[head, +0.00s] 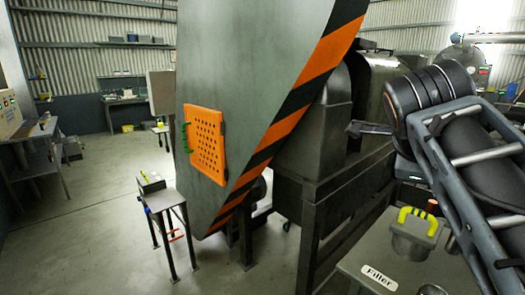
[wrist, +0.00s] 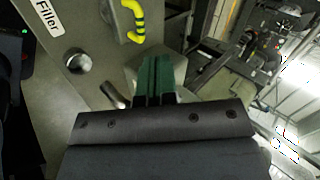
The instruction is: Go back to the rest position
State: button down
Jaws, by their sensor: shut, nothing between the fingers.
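My gripper (wrist: 154,82) shows in the wrist view as two green fingers lying side by side, shut with nothing between them. It is above a metal surface marked "Filler" (wrist: 50,52), close to a yellow handle (wrist: 138,22) but apart from it in the picture. In the head view my arm comes in from the right. The fingertips cannot be made out there.
A large grey machine panel with an orange perforated hatch (head: 206,143) and striped edge stands at centre. A dark metal machine (head: 320,185) stands right of it, near my arm. A small stand (head: 162,196) is left of the panel. Open floor (head: 95,240) lies at the left.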

jog(key=a+f+n+y+p, duration=0.2)
jog(key=a+f+n+p, duration=0.2)
jog(key=f+n, duration=0.2)
jog(key=s+a+f+n+g+y+p, duration=0.1)
jog(key=a+f+n+p, duration=0.3)
jog(key=n, duration=0.7)
jog(key=s+a+f+n+g+y+p, duration=0.1)
jog(key=a+f+n+y+p, duration=0.2)
jog(key=f+n, duration=0.5)
jog(key=shift+s+a+f+n+y+p, duration=0.1)
jog(key=shift+a+f+n+y+p, duration=0.15)
jog(key=shift+a, duration=0.2)
jog(key=shift+s+a+f+n+y+p, duration=0.1)
jog(key=shift+a+f+n+y+p, duration=0.1)
jog(key=shift+a, duration=0.2)
